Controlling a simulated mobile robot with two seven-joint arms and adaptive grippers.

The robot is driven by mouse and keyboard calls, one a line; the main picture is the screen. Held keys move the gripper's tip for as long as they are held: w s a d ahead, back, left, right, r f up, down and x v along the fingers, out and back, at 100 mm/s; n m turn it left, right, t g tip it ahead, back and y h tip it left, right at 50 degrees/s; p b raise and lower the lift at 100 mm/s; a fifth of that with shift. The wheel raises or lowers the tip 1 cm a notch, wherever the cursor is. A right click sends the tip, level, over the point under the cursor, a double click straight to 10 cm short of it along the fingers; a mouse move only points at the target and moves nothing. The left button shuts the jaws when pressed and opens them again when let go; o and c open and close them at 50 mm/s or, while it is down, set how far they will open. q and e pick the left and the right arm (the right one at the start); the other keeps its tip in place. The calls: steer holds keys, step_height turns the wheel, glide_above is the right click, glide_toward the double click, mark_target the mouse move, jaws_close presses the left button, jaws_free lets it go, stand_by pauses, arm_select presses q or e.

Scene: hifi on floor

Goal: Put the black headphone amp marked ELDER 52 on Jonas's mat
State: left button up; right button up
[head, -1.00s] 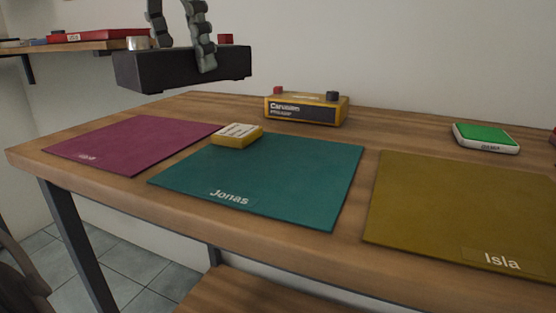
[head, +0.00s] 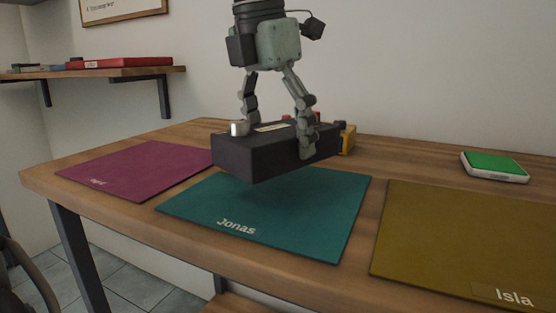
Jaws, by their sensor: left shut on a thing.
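A black box-shaped amp (head: 245,158) with a silver knob at its left is in the head view, above the far part of the teal mat marked Jonas (head: 290,230). My left gripper (head: 277,128) is shut on it from above and holds it roughly level, seemingly a little above the mat, with a shadow below. No ELDER 52 marking is readable on the sides that show. My right gripper is not in view.
A yellow device (head: 347,138) stands behind the amp, mostly hidden. A purple mat (head: 140,168) lies left, an olive mat marked Isla (head: 460,240) right. A white box with a green top (head: 494,166) stands at the back right. A wall shelf (head: 110,72) is at the left.

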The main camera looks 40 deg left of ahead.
arm_select(q)
step_height(320, 180, down, 3)
steer(key=shift+r, duration=0.1)
steer(key=shift+f, duration=0.4)
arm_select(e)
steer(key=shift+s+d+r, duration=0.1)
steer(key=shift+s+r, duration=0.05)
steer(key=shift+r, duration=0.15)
arm_select(q)
steer(key=shift+f, duration=0.2)
steer(key=o, duration=1.8)
steer(key=shift+o, duration=0.2)
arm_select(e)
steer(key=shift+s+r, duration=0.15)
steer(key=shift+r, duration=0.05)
